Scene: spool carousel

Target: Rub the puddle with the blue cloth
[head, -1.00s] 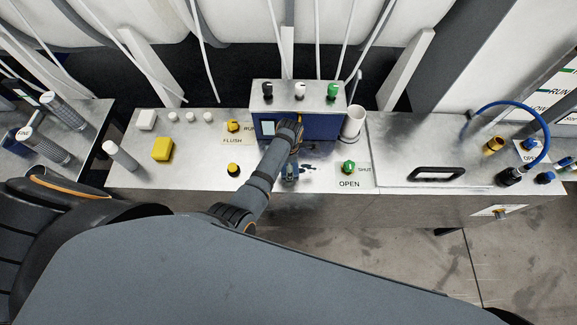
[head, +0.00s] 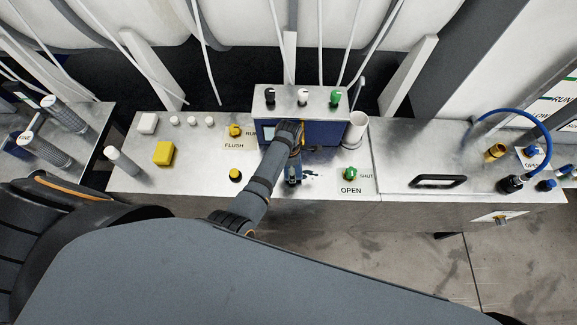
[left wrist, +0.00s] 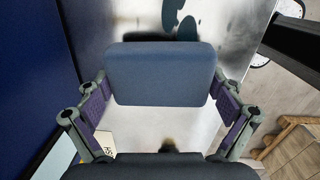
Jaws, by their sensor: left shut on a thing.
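The blue cloth (left wrist: 160,75) shows in the left wrist view as a thick, rounded pad. My left gripper (left wrist: 160,92) is shut on it, one finger at each side. In the head view my left gripper (head: 293,175) points down at the metal bench top, in front of the control box, and mostly hides the cloth. The puddle (left wrist: 181,22) shows as dark blue blotches just beyond the cloth in the left wrist view. In the head view a small part of the puddle (head: 309,173) shows right of the gripper. I cannot tell whether the cloth touches the bench. My right gripper is not in view.
The control box (head: 330,97) with several knobs stands right behind the gripper. A green valve knob (head: 350,173) is to the right, a black-and-yellow knob (head: 235,174) to the left. A yellow block (head: 163,153) and a black handle (head: 438,181) lie farther out.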

